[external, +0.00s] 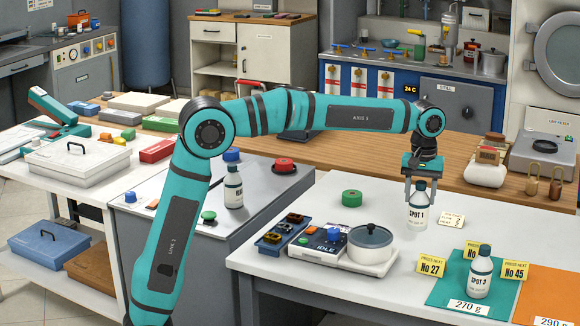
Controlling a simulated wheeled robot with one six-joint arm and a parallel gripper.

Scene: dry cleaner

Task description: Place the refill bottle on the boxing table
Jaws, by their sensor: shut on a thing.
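My gripper (420,190) is shut on a white bottle (417,217) with a dark cap and a label reading SPOT 1. The bottle is upright over the white table (330,218) at right. I cannot tell whether its base touches the tabletop. A similar bottle labelled SPOT 3 (480,278) stands on a green mat (446,290) marked 270 g. No label reads "refill" or "boxing", so I cannot tell which bottle or table has that name.
A small card (451,219) lies just right of the held bottle. A scale with a lidded pot (370,243), a blue tray (283,232) and a green disc (352,197) are to its left. Yellow tags (431,267) and an orange mat (548,292) are in front. Bare tabletop lies between.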

